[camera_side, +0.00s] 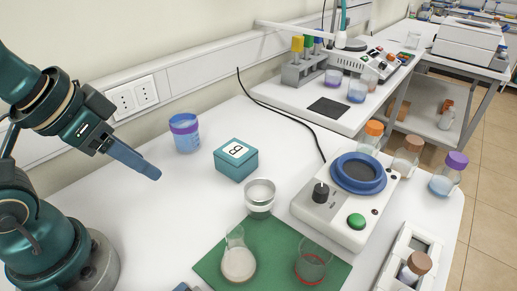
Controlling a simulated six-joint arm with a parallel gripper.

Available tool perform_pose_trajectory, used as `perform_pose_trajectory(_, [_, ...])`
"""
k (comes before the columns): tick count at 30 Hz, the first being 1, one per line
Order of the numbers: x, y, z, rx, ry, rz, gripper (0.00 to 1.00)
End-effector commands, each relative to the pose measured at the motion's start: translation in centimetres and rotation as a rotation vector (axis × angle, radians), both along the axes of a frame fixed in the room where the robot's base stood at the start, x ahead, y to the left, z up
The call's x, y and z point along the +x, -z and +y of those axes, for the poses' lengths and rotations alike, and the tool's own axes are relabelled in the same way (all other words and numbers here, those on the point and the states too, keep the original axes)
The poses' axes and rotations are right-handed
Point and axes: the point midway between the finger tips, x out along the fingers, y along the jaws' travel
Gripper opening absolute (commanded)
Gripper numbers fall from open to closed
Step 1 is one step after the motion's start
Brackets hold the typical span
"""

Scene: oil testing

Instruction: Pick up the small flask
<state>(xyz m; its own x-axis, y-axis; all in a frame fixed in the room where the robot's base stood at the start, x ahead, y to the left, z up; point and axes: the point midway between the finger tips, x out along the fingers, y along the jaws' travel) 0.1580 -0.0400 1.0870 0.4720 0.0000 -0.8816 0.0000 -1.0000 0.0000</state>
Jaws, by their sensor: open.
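A small clear conical flask (238,262) with whitish contents stands upright on a green mat (268,239), at the bottom middle of the side view. My gripper (152,174) hangs at the left, above the white table, up and to the left of the flask and apart from it. From this side its fingers overlap, so the gap between them is hard to see. It holds nothing that I can see.
A glass beaker (313,262) with a red base stands on the mat right of the flask. A teal box (236,160), a blue beaker (185,133) and a hotplate stirrer (345,200) stand farther back. The table left of the mat is clear.

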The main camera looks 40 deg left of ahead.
Motion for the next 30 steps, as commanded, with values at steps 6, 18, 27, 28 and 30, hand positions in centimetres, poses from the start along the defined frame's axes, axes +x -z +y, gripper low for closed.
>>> perform_pose_trajectory(6, [0.0, 0.0, 0.0, 0.000, 0.000, 0.000, 0.65])
perform_pose_trajectory(18, [0.1, -0.5, 0.0, 0.000, 0.000, -0.003, 0.70])
perform_pose_trajectory(27, [0.1, -5.4, 0.0, 0.000, 0.000, -0.006, 0.70])
perform_pose_trajectory(28, [0.1, -4.9, -0.4, -0.028, -0.016, 0.035, 0.70])
perform_pose_trajectory(30, [0.0, -4.3, -1.2, -0.093, -0.053, 0.112, 0.70])
